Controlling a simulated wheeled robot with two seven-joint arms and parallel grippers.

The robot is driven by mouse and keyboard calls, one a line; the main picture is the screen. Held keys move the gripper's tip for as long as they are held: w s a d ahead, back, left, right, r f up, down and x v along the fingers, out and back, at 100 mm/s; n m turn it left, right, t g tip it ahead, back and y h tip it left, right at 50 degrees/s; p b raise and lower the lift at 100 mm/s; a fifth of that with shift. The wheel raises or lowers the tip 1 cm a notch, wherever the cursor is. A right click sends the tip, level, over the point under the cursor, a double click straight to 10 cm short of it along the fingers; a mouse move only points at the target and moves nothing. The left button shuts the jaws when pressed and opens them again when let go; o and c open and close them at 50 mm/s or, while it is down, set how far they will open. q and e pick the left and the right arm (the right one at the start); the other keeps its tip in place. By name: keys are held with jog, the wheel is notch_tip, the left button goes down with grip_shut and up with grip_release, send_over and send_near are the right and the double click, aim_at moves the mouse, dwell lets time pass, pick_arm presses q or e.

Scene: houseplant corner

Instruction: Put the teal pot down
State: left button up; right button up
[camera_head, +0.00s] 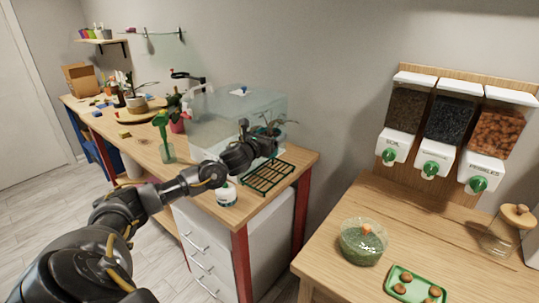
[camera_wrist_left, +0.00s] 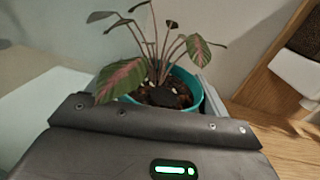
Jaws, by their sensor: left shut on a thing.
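The teal pot (camera_wrist_left: 194,97) sits between the fingers of my left gripper (camera_wrist_left: 160,88) in the left wrist view, with dark soil and a plant (camera_wrist_left: 150,50) with green and reddish leaves. The pot looks about upright. In the head view my left gripper (camera_head: 262,137) is over the back part of the wooden bench, beside the clear tank. It is shut on the pot, and there the arm mostly hides the pot; some leaves show. I cannot tell whether the pot's base touches anything. My right gripper is not in view.
A green wire rack (camera_head: 267,177) lies on the bench below and in front of the gripper. A white jar (camera_head: 226,195) stands near the front edge. The clear tank (camera_head: 240,108) stands behind. At right, a table holds a green-filled bowl (camera_head: 363,242) and a green tray (camera_head: 415,287).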

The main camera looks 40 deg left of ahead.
pick_arm(q)
notch_tip(320, 180, down, 3)
jog(key=shift+f, duration=0.4)
jog(key=shift+f+p, duration=0.35)
jog(key=shift+f, duration=1.75)
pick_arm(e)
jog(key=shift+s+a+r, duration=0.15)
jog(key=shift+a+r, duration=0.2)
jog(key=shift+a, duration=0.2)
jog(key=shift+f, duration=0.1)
pick_arm(q)
jog(key=o, duration=0.9)
jog(key=shift+f, duration=0.15)
